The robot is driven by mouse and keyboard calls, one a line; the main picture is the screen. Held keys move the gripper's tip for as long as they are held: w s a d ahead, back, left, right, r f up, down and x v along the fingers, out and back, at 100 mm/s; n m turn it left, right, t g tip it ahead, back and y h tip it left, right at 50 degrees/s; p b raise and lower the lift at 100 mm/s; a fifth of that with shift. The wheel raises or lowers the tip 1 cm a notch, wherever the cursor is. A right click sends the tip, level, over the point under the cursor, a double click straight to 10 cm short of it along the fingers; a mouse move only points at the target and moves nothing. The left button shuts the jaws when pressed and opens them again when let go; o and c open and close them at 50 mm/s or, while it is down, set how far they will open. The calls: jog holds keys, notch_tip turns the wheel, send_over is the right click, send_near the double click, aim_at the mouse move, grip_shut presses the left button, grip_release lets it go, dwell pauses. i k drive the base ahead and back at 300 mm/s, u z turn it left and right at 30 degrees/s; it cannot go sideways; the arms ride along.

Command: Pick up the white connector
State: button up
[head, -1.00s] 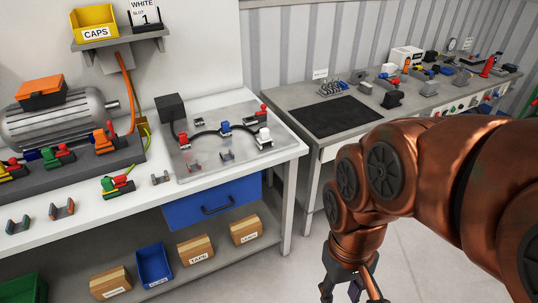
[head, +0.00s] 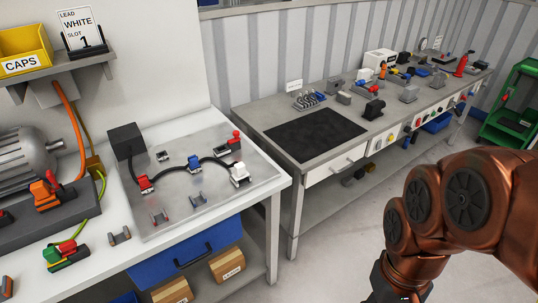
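The white connector (head: 239,174) sits near the right side of the metal plate (head: 205,222) on the white workbench. The dark cable (head: 211,160) runs along the plate by the red connector (head: 145,184), the blue connector (head: 194,163) and the white one. Another red connector (head: 234,141) stands behind the white one. My gripper (head: 384,286) is at the bottom edge, right of the bench and well apart from the connector. Only its upper part shows; its fingertips are cut off.
A sign (head: 80,29) on the shelf reads lead white, slot 1. A black box (head: 126,141) stands at the plate's back left. Empty clips stand at the plate's front. A grey bench (head: 280,113) with a black mat is behind. Clear floor (head: 320,270) lies between bench and arm.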

aim_at(240, 174)
jog(key=z, duration=0.05)
jog(key=i, duration=0.7)
jog(key=u, duration=0.7)
jog(key=i, duration=0.55)
jog(key=u, duration=0.55)
